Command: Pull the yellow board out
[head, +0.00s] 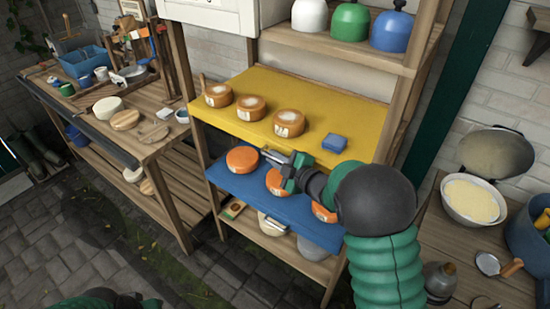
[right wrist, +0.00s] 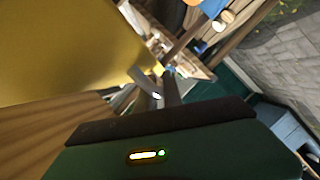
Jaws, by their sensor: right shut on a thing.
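The yellow board (head: 255,92) lies as a shelf in the wooden rack, above the blue board (head: 225,182). It bears three pale-topped brown cheeses (head: 250,107) and a small blue block (head: 334,142). My right gripper (head: 272,156) is at its front edge and is shut on it; the exact contact is hard to see. In the right wrist view the yellow board (right wrist: 75,45) fills the upper left, close to a finger. Only a dark part of my left arm shows at the bottom left; its gripper is out of view.
Orange cheeses (head: 242,159) lie on the blue board, partly behind my right arm. White, green and blue domed items (head: 350,22) stand on the shelf above. A workbench (head: 150,130) is at the left; a table with a bowl (head: 472,200) is at the right. Paved floor lies in front.

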